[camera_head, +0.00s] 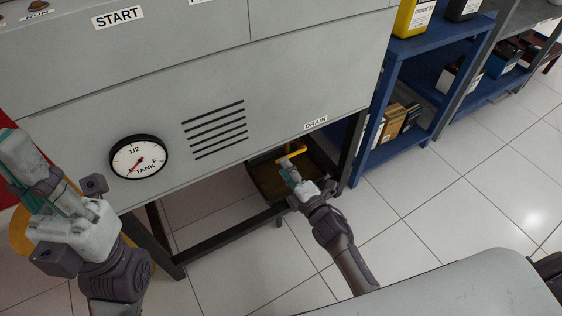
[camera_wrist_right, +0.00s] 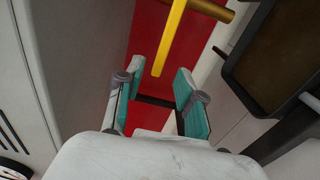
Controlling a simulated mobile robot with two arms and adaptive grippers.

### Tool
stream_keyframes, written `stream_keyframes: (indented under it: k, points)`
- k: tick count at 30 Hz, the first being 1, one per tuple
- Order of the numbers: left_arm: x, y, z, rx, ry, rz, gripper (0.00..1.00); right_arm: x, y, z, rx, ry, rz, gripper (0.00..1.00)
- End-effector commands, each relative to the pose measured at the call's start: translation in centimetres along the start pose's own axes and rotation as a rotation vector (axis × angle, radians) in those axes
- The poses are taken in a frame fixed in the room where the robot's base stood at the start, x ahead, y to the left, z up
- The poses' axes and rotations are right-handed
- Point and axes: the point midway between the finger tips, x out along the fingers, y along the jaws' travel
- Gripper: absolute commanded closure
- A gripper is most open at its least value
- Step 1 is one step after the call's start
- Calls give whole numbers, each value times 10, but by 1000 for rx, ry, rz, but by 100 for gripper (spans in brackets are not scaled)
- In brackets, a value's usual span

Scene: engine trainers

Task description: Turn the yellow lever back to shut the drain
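The yellow lever (camera_head: 292,153) is under the grey engine cabinet, below the DRAIN label (camera_head: 316,123). In the right wrist view the yellow lever (camera_wrist_right: 170,38) hangs from a brass pipe (camera_wrist_right: 212,9), its free end between and just beyond my fingertips. My right gripper (camera_head: 287,168) is open, close to the lever. In the wrist view its two teal fingers (camera_wrist_right: 158,88) are apart, with nothing held between them. My left gripper (camera_head: 30,160) is raised in front of the cabinet at the left; its finger opening is unclear.
A dark drain pan (camera_head: 262,180) sits below the lever; it also shows in the wrist view (camera_wrist_right: 232,68). The cabinet's black frame legs (camera_head: 352,150) and lower bar (camera_head: 235,232) surround the space. A blue shelf (camera_head: 388,145) stands at right. Tiled floor beyond is clear.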

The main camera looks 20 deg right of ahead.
Motion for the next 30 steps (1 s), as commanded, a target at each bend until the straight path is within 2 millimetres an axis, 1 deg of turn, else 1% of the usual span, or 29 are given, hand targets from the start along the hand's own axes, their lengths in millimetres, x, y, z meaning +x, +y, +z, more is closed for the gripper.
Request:
stream_keyframes:
  k: [1,6,9,12,18,30]
  points:
    - [0,0,0,0,1,0,100,-14,-1,0,-1,0,-4,62]
    - [0,0,0,0,2,0,100,-49,-1,0,1,-1,-3,62]
    - [0,0,0,0,2,0,100,-65,-1,0,1,0,-3,62]
    - [0,0,0,0,2,0,100,-75,-1,0,0,0,-3,62]
    - [0,0,0,0,2,0,100,-82,0,0,-1,0,0,62]
    - [0,0,-1,-1,3,0,100,-82,0,0,0,0,-1,62]
